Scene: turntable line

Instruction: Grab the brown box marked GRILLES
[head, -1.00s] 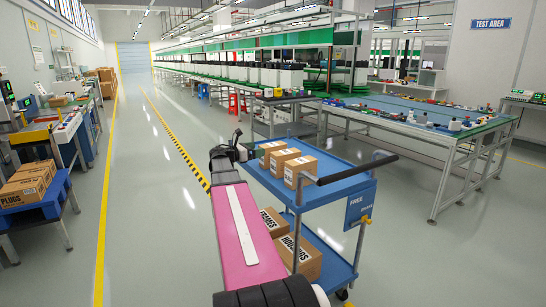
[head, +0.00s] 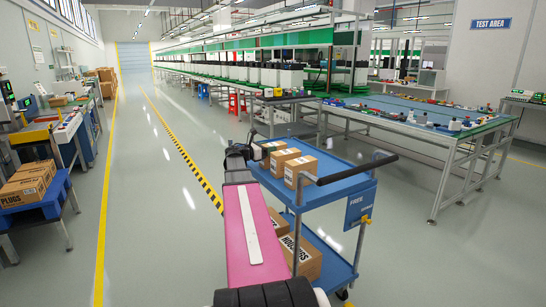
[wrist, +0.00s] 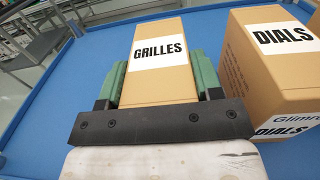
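The brown GRILLES box (wrist: 158,75) lies between my gripper's two fingers in the wrist view, its white label facing up. My gripper (wrist: 160,88) has a green pad along each side of the box, very close to it. I cannot tell whether both pads press on it. In the head view my gripper (head: 252,150) is at the far left corner of the blue cart's top shelf (head: 335,178), with the apparent GRILLES box (head: 269,147) there, partly hidden. The box appears to rest on the shelf.
The DIALS box (wrist: 275,60) stands close on the right of my gripper. Another brown box (head: 300,171) stands on the top shelf near the cart's handle (head: 350,172). Brown boxes, one marked HOUSINGS (head: 300,258), are on the lower shelf. Floor left of the cart is clear.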

